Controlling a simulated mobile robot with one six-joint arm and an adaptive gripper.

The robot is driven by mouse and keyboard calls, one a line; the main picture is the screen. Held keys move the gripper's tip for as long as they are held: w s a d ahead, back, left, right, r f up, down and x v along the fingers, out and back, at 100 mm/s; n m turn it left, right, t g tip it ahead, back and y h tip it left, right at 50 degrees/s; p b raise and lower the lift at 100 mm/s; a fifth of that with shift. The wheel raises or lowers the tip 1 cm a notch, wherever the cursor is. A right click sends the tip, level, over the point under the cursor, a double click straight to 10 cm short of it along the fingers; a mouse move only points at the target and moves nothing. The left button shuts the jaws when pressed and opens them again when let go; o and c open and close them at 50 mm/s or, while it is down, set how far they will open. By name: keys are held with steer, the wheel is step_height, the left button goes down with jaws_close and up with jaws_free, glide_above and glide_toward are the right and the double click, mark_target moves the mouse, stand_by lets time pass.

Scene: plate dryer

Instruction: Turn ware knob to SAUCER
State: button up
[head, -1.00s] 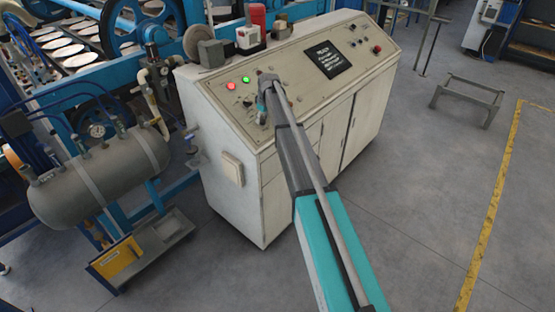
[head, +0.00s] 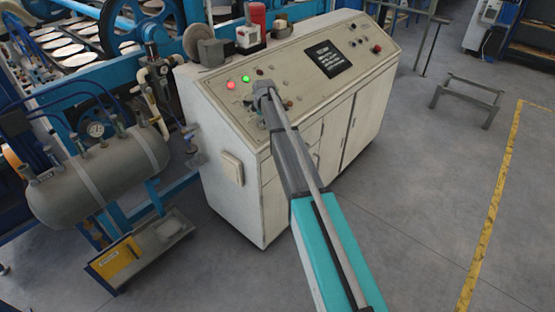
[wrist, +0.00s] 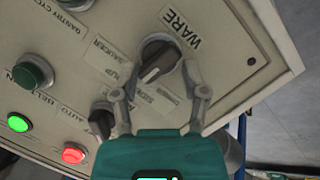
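The ware knob (wrist: 159,60) is a round black knob with a grey pointer bar, under the WARE label (wrist: 182,29) on the sloping panel. Its bar is slanted, running from upper right to lower left in the wrist view. The SAUCER label (wrist: 101,53) is left of the knob, with other labels below it. My gripper (wrist: 161,72) is open, with one finger on each side of the knob. I cannot tell whether the fingers touch it. In the head view my arm's end covers the knob.
A green button (wrist: 33,74), a lit green lamp (wrist: 18,122), a lit red lamp (wrist: 73,155) and another black knob (wrist: 101,117) are close by. The cream cabinet (head: 236,205) carries a dark display (head: 327,59). A grey tank (head: 100,180) stands left.

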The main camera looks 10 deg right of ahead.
steer(key=n, duration=0.2)
steer(key=shift+s+f+n+t, duration=0.1)
steer(key=shift+s+n+t, duration=0.1)
steer(key=shift+n+t, duration=0.1)
steer(key=shift+r, duration=0.2)
steer(key=p+v, duration=1.2)
steer(key=v, duration=0.2)
steer(key=s+f+m+g+b, duration=0.1)
steer(key=s+f+m+b, duration=0.3)
steer(key=s, duration=0.7)
steer(key=s+f+m+g+b, duration=0.1)
steer(key=s+f+m+b, duration=0.2)
steer(key=s, duration=0.9)
steer(key=shift+f+m+g+b, duration=0.4)
steer(key=shift+f+m, duration=1)
steer(key=shift+m, duration=0.4)
steer(key=shift+r, duration=0.1)
